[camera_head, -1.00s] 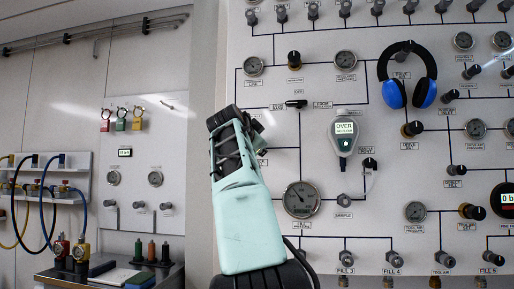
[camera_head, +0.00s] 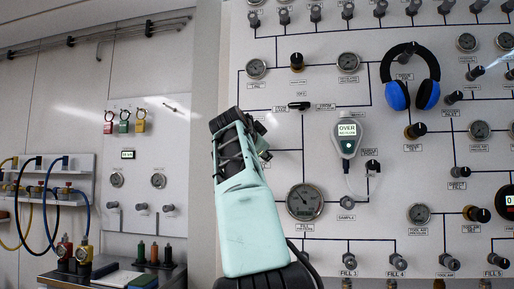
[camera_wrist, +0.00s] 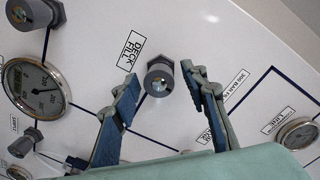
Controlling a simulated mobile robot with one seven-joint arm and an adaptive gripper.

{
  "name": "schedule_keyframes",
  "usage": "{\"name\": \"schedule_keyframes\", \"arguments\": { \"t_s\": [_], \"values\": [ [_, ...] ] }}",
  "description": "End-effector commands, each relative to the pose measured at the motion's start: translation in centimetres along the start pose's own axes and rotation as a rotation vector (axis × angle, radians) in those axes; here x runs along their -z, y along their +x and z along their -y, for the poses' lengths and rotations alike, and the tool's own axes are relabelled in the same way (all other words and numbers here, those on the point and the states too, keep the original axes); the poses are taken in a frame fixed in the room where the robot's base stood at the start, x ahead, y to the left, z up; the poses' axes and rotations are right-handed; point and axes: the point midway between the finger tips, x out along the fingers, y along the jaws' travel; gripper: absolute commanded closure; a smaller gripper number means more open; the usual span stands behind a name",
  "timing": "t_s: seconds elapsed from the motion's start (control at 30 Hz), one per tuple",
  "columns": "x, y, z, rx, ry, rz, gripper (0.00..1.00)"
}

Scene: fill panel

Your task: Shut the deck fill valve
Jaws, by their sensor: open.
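The deck fill valve (camera_wrist: 160,78) is a round grey knob beside a "DECK FILL" label (camera_wrist: 131,50) on the white panel in the wrist view. My gripper (camera_wrist: 160,73) is open, with one blue-and-grey finger to the left of the knob and the other to the right. Gaps show between the knob and both fingers, so it is not gripped. How far the fingertips stand from the panel is hard to tell. In the head view my pale green arm reaches up to the panel and hides the valve.
A large gauge (camera_head: 304,202) is just right of my arm. A handheld meter (camera_head: 347,136) reading "OVER" and blue headphones (camera_head: 409,77) hang further right. In the wrist view another gauge (camera_wrist: 37,88) and a knob (camera_wrist: 24,143) lie left of the valve.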

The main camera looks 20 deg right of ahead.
Motion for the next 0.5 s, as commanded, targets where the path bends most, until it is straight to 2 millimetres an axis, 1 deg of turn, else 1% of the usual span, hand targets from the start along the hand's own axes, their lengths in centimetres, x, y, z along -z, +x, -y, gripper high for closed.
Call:
{"name": "schedule_keyframes", "arguments": {
  "t_s": [0.17,0.5],
  "values": [
    [0.0,-1.3,0.2,0.002,0.000,0.000,0.60],
    [-0.1,-5.1,0.2,0.003,0.001,0.004,0.60]
  ]
}}
